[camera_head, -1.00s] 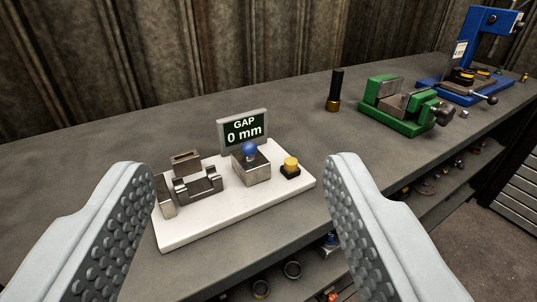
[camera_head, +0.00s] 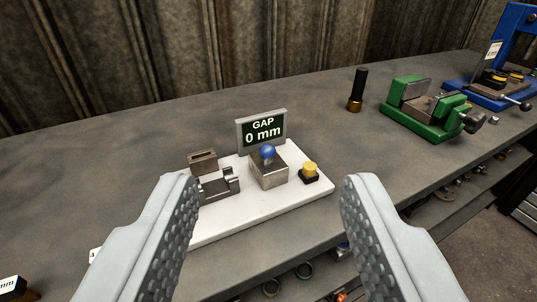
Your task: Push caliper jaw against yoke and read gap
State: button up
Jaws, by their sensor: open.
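My gripper (camera_head: 268,215) is open and empty, with one finger on each side of the view. Beyond it, on the bench, lies a white base plate (camera_head: 262,213). The steel yoke (camera_head: 220,184) sits on the plate's left part, its left side hidden behind my left finger. To its right is a steel block, the caliper jaw (camera_head: 268,172), with a blue ball knob (camera_head: 267,152) on top. The jaw stands apart from the yoke. A display (camera_head: 262,131) behind them reads "GAP 0 mm". A yellow button (camera_head: 310,169) on a black base is right of the jaw.
On the grey bench (camera_head: 330,125), a black and brass cylinder (camera_head: 357,90) stands at the back right. A green vise (camera_head: 425,106) and a blue press (camera_head: 495,65) are farther right. Rings lie on a shelf below the front edge. A corrugated wall closes the back.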

jog(key=w+r+g, duration=0.2)
jog(key=w+g, duration=0.6)
jog(key=w, duration=0.8)
jog(key=g, duration=0.9)
send_near(268, 145)
jog(key=shift+n, duration=0.4)
notch_tip(268, 145, down, 10)
jog(key=shift+s+r, duration=0.15)
jog(key=c, duration=0.8)
